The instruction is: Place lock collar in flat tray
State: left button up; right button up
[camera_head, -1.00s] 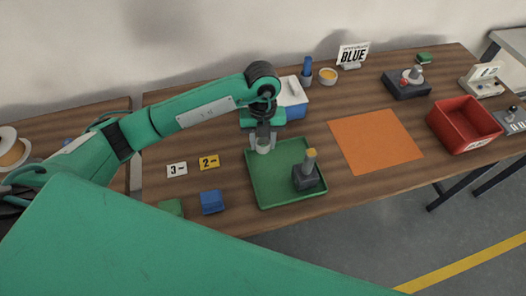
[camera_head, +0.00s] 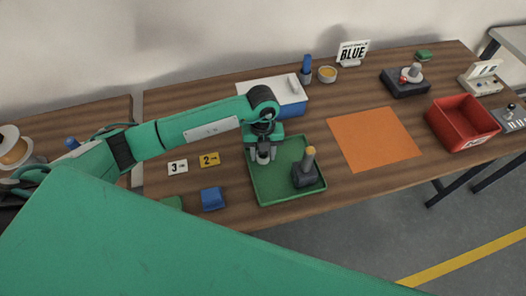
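The flat green tray (camera_head: 284,190) lies on the wooden table. My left gripper (camera_head: 263,159) points down over the tray's back left part. A small pale ring-like piece (camera_head: 263,160), which looks like the lock collar, sits between its fingertips. I cannot tell whether the collar touches the tray floor. A dark block with an upright post and yellowish top (camera_head: 305,172) stands in the right part of the tray. My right gripper is not in view.
A blue box with a white lid (camera_head: 289,106) stands behind the tray. An orange mat (camera_head: 374,140) and a red bin (camera_head: 462,124) are to the right. A blue block (camera_head: 211,199) and number cards (camera_head: 209,160) lie left. My green arm part covers the lower left.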

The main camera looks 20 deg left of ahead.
aim_at(263, 154)
pick_arm(q)
jog(key=shift+o, duration=1.3)
jog(key=shift+r, duration=0.2)
jog(key=shift+w+r, duration=0.1)
jog(key=shift+r, duration=0.25)
notch_tip(263, 154, up, 11)
jog(key=w+b, duration=0.1)
jog(key=b, duration=0.2)
jog(key=shift+a, duration=0.25)
jog(key=shift+w+r, duration=0.1)
